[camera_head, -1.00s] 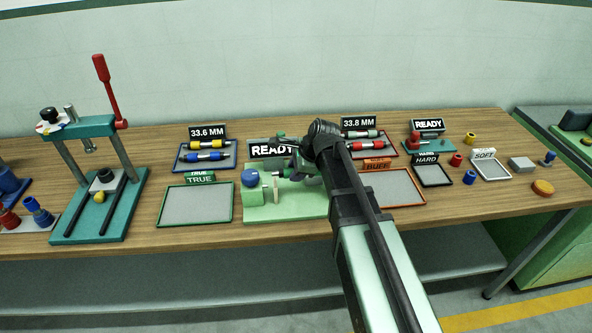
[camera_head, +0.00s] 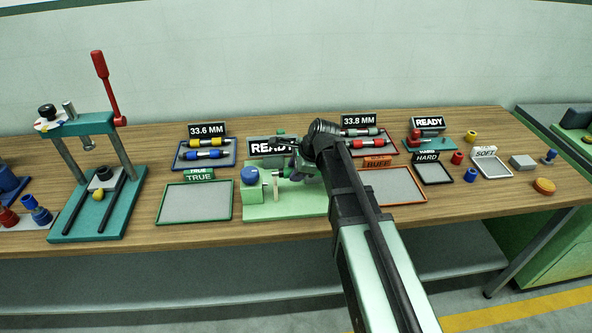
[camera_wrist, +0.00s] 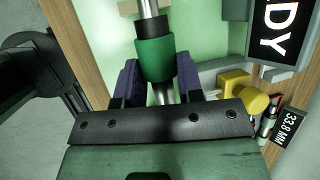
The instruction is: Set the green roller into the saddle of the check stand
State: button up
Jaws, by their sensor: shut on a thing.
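The green roller (camera_wrist: 155,60), a green sleeve on a bright metal shaft, is between the purple fingers of my gripper (camera_wrist: 158,82) in the wrist view. My gripper is shut on it. The check stand (camera_head: 285,209) is a light green base with a blue knob (camera_head: 250,176) and upright blocks, in the middle of the bench in the head view. Its green surface also lies behind the roller in the wrist view (camera_wrist: 102,30). My gripper is over the stand's right part. My arm and gripper hide part of the stand; I cannot tell whether the roller touches the saddle.
A READY sign (camera_head: 268,146) stands behind the stand. The TRUE tray (camera_head: 195,203) is to the left and the BUFF tray (camera_head: 405,186) to the right, both empty. A press (camera_head: 95,215) is far left.

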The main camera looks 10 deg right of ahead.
jog(key=shift+f+b, duration=1.05)
jog(key=shift+f, duration=0.15)
jog(key=shift+f, duration=0.15)
jog(key=shift+f+b, duration=0.65)
jog(key=shift+b, duration=0.1)
jog(key=o, duration=1.1)
jog(key=shift+o, duration=0.7)
jog(key=o, duration=0.5)
jog(key=shift+o, duration=0.2)
jog(key=shift+r, duration=0.1)
